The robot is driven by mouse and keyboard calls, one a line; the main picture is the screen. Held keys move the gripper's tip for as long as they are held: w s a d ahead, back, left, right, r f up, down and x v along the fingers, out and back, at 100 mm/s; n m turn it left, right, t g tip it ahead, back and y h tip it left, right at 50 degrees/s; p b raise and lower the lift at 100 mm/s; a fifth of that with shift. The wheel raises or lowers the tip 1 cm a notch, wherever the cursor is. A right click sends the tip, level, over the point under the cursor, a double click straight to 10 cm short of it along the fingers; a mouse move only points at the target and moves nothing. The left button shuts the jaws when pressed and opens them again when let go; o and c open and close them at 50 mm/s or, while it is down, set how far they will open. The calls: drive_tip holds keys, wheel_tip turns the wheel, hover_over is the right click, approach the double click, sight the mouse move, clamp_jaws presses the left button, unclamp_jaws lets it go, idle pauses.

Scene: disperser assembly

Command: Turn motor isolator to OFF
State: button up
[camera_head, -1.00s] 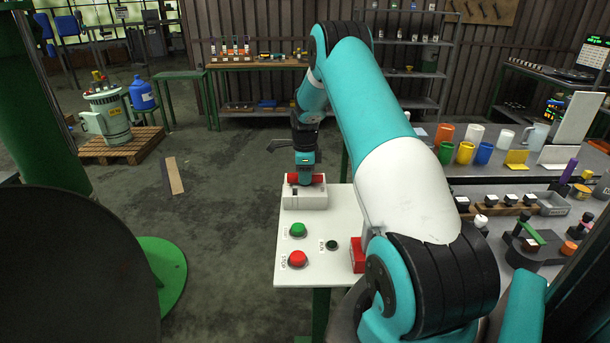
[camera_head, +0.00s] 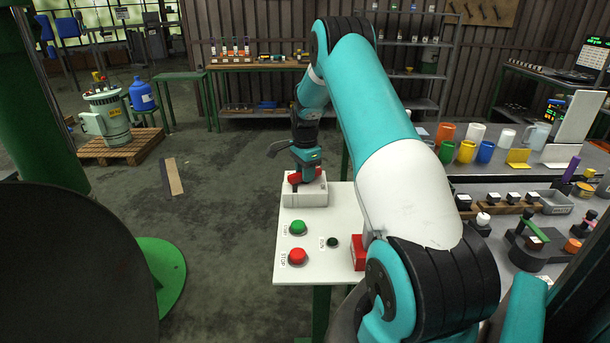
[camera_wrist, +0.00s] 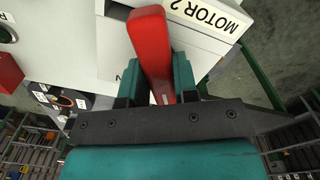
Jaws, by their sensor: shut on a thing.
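The motor isolator is a pale box (camera_head: 318,196) at the far left corner of the white panel table, with a red handle on top. In the wrist view the box (camera_wrist: 205,45) carries a label reading "MOTOR 2", and the red handle (camera_wrist: 150,40) lies between my two teal fingers. My gripper (camera_head: 306,178) is down at the box. In the wrist view my gripper (camera_wrist: 157,82) is shut on the red handle. The handle sits at an angle to the box's edges. Most of the box's position marking is hidden by my fingers.
The white panel table (camera_head: 300,272) also bears a green button (camera_head: 298,228), a red STOP button (camera_head: 297,256), a small dark RUN indicator (camera_head: 332,242) and a red block (camera_head: 358,252). A workbench with mugs stands to the right. The floor left of the panel is mostly clear.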

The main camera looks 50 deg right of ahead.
drive_tip(key=n+b, duration=0.1)
drive_tip(key=n, duration=1)
drive_tip(key=shift+n+b, duration=0.4)
idle(0.3)
drive_tip(key=o, duration=0.9)
wheel_tip(320, 180, up, 18)
drive_tip(key=b, duration=0.2)
drive_tip(key=shift+f+b, duration=0.25)
drive_tip(key=shift+b, duration=0.15)
drive_tip(key=shift+a, duration=0.1)
